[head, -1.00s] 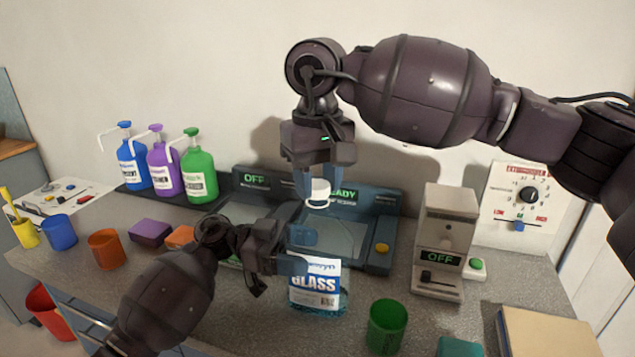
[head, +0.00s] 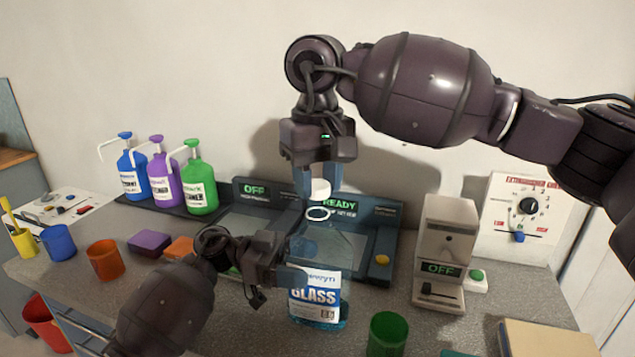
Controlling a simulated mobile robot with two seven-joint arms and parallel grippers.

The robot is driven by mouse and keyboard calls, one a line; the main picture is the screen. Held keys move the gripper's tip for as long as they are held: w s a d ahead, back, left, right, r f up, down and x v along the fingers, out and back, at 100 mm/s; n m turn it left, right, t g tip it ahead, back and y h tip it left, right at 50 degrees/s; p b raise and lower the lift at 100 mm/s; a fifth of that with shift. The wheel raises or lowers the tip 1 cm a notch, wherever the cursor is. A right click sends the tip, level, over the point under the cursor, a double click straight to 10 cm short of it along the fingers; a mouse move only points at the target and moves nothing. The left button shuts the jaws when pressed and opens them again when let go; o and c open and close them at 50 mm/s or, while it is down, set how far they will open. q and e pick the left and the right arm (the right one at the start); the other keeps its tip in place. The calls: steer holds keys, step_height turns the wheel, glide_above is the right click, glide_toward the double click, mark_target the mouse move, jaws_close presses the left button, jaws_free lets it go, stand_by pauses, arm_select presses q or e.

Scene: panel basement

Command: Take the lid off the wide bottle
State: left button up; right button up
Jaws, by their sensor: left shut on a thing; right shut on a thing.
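The wide bottle (head: 316,298), with a white-and-blue GLASS label and blue liquid, stands upright on the counter. My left gripper (head: 293,277) is shut on its left side, with its fingers partly hiding it. The white lid (head: 320,189) is between the fingertips of my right gripper (head: 319,182), which is shut on it from above. A white ring (head: 317,214), apparently the rim of the bottle's clear neck, shows below the lid with a small gap between them.
Dark panels reading OFF (head: 256,189) and READY (head: 372,216) stand behind. A grey dispenser (head: 445,245) is to the right, a green cup (head: 387,334) at the front. Blue, purple and green pump bottles (head: 200,187), sponges (head: 149,243) and an orange cup (head: 105,259) are left.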

mark_target(318, 185)
steer(key=shift+r, duration=1.75)
arm_select(q)
steer(key=o, duration=1.8)
arm_select(e)
steer(key=shift+r, duration=0.15)
arm_select(q)
steer(key=v, duration=1.2)
steer(key=shift+s, duration=0.15)
arm_select(e)
steer(key=shift+s, duration=0.15)
